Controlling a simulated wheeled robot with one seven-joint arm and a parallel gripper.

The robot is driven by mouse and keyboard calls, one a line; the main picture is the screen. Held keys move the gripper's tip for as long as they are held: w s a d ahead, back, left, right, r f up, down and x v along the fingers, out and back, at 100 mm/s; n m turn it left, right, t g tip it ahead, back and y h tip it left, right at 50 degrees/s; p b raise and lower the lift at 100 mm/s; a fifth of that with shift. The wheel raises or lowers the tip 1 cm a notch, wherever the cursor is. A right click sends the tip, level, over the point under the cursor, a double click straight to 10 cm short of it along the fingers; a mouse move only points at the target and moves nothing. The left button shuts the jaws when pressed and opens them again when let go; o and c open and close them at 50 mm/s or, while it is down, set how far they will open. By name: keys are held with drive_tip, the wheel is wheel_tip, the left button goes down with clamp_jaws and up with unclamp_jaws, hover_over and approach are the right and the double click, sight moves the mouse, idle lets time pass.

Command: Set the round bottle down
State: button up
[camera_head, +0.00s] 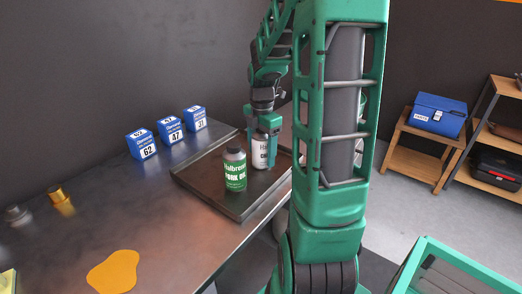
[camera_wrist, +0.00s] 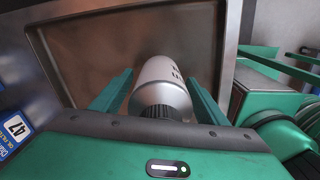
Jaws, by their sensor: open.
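A round white bottle (camera_head: 260,154) with dark lettering stands upright on the dark metal tray (camera_head: 208,193), toward the tray's right side. My gripper (camera_head: 264,140) is above it with its fingers pointing down on either side of the bottle. In the wrist view, the round bottle (camera_wrist: 160,85), with its black cap toward me, sits between the two open green fingers (camera_wrist: 158,92). A gap shows on each side. The bottle's base is at the tray floor (camera_wrist: 120,40).
A green-labelled fork oil bottle (camera_head: 234,170) stands on the tray, left of the round one. Several blue boxes (camera_head: 170,131) line the bench's back. An orange puddle (camera_head: 113,271) and a brass fitting (camera_head: 60,200) lie on the bench. My arm hides the tray's right surroundings.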

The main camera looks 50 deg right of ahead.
wheel_tip(320, 180, up, 12)
drive_tip(key=shift+r, duration=0.1)
idle(0.5)
idle(0.5)
